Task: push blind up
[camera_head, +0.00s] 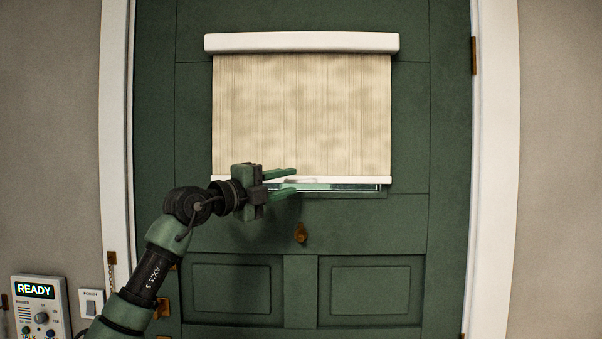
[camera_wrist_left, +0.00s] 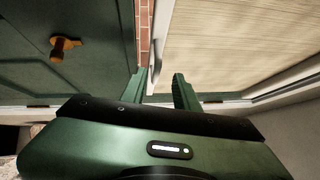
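The beige blind (camera_head: 300,115) hangs from a white head box (camera_head: 300,43) on the green door. It is drawn down over nearly all of the window, and a thin strip of glass (camera_head: 345,187) shows under its white bottom rail (camera_head: 350,179). My left gripper (camera_head: 296,181) is at the middle of the bottom rail, its fingers apart, one above the other. In the left wrist view a small white handle (camera_wrist_left: 153,77) on the rail shows between the open fingers (camera_wrist_left: 160,88), closer to the left one. I cannot tell whether they touch. My right gripper is out of view.
A brass knob (camera_head: 300,233) sticks out of the door just below the window; it also shows in the left wrist view (camera_wrist_left: 64,47). A panel reading READY (camera_head: 38,305) and a porch switch (camera_head: 91,303) are on the wall at lower left. The door right of my gripper is clear.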

